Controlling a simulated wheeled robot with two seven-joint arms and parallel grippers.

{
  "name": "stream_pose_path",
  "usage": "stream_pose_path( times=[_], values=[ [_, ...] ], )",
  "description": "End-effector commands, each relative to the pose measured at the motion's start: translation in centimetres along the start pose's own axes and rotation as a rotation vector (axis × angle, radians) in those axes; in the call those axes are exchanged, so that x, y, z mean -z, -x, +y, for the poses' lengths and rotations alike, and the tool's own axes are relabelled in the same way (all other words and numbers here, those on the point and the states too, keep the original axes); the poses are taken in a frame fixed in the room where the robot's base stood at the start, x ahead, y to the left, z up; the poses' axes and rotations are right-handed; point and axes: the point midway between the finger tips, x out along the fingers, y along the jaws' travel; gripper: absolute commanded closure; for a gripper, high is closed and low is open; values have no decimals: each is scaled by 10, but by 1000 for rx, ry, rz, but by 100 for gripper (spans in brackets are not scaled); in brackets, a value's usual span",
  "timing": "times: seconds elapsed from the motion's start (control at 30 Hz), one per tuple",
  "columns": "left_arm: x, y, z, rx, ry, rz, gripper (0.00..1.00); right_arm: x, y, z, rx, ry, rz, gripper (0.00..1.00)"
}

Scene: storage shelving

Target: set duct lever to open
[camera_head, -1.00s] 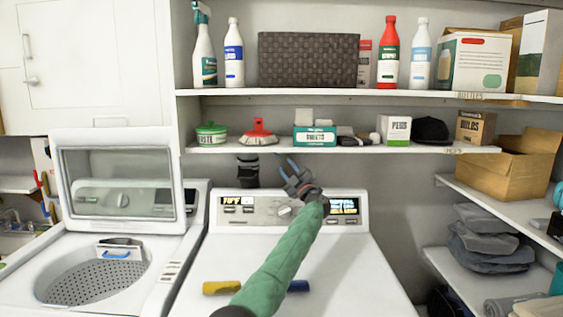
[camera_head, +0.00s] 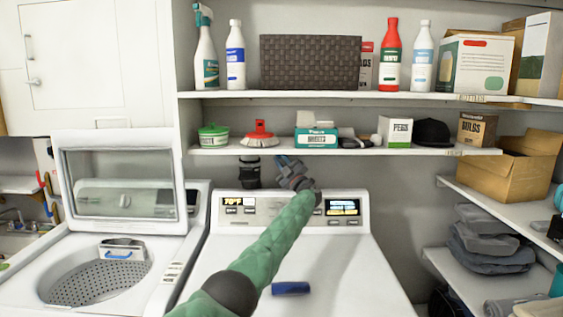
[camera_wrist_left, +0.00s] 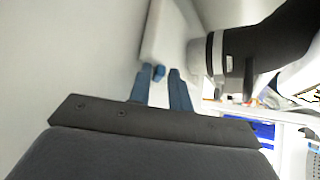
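A black duct (camera_head: 249,172) rises behind the washer-dryer panel under the lower shelf; in the left wrist view the dark duct (camera_wrist_left: 275,42) with a pale band fills the upper right. My left gripper (camera_head: 282,162) is just right of the duct in the head view. In the left wrist view its two blue fingers (camera_wrist_left: 160,90) are apart. A small blue knob (camera_wrist_left: 158,72) shows between the fingertips, apart from both; I cannot tell for sure whether it is the duct lever. The lever is not clear in the head view. My right gripper is not in view.
The white machine (camera_head: 340,265) stands below my left arm, with a blue item (camera_head: 291,288) on top. The lower shelf (camera_head: 350,150) with a sheets box (camera_head: 316,138) is close above the gripper. An open-lidded washer (camera_head: 110,240) is at left.

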Motion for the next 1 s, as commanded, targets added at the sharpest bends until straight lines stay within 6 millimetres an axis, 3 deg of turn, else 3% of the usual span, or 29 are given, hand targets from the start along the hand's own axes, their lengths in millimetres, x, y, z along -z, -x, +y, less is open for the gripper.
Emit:
stream_pose_path(
  times=[0.03,0.1,0.47,0.7,1.0],
  values=[
    [0,0,0,0,0,0,91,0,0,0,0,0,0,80],
    [0,0,0,0,0,0,100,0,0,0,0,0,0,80],
    [-1,1,-5,-24,-26,-1,100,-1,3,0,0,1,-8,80],
    [-1,1,-12,-120,-123,0,100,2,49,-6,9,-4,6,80],
    [2,-2,-23,-305,-308,0,100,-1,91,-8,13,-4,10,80]
  ],
)
